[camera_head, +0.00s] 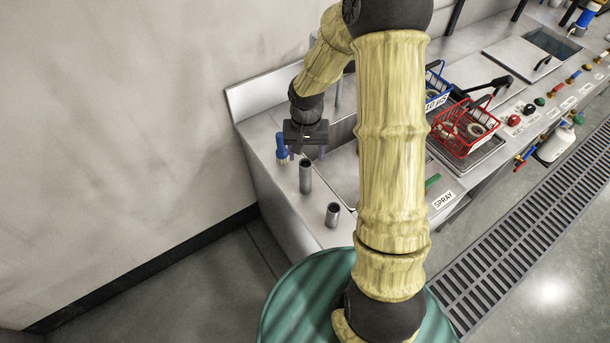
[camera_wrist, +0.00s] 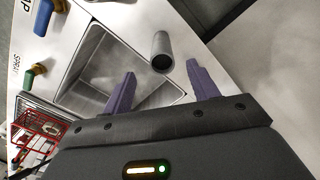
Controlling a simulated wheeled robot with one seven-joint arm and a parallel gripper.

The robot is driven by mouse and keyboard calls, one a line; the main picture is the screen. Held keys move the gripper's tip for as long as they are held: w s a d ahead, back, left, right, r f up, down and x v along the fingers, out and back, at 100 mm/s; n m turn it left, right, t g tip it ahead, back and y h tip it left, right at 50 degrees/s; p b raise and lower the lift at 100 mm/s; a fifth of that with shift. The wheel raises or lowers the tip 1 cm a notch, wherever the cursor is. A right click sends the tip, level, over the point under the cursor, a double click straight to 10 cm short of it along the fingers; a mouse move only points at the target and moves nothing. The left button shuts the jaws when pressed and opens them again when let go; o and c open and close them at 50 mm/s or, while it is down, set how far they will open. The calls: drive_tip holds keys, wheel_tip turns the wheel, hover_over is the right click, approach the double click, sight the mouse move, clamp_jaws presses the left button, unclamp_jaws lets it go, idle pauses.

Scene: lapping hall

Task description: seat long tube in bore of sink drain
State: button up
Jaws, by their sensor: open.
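The long tube (camera_head: 306,177) is a grey metal pipe standing upright on the steel counter at the left end of the sink. A shorter grey tube (camera_head: 332,215) stands nearer the counter's front corner. My gripper (camera_head: 306,153) is open and empty, with purple fingers spread just behind and above the long tube. In the wrist view, my gripper (camera_wrist: 160,85) shows both fingers apart, and one hollow tube (camera_wrist: 162,52) appears beyond the gap between them, not between the pads; I cannot tell which tube it is. I cannot make out the sink drain's bore in either view.
The sink basin (camera_wrist: 82,63) lies beside the tube. A blue-topped item (camera_head: 281,146) stands near the wall, close to my gripper. Red (camera_head: 464,128) and blue (camera_head: 437,80) baskets are to the right. My arm covers part of the basin in the head view.

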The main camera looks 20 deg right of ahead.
sight(306, 165)
drive_tip(key=shift+f, duration=2.25)
drive_tip(key=shift+w+f+p, duration=0.15)
drive_tip(key=shift+f+p, duration=0.35)
drive_tip(key=shift+f, duration=0.8)
drive_tip(key=shift+w+f+p, duration=0.1)
drive_tip(key=shift+f+p, duration=0.35)
drive_tip(key=shift+f, duration=0.85)
drive_tip(key=c, duration=1.1)
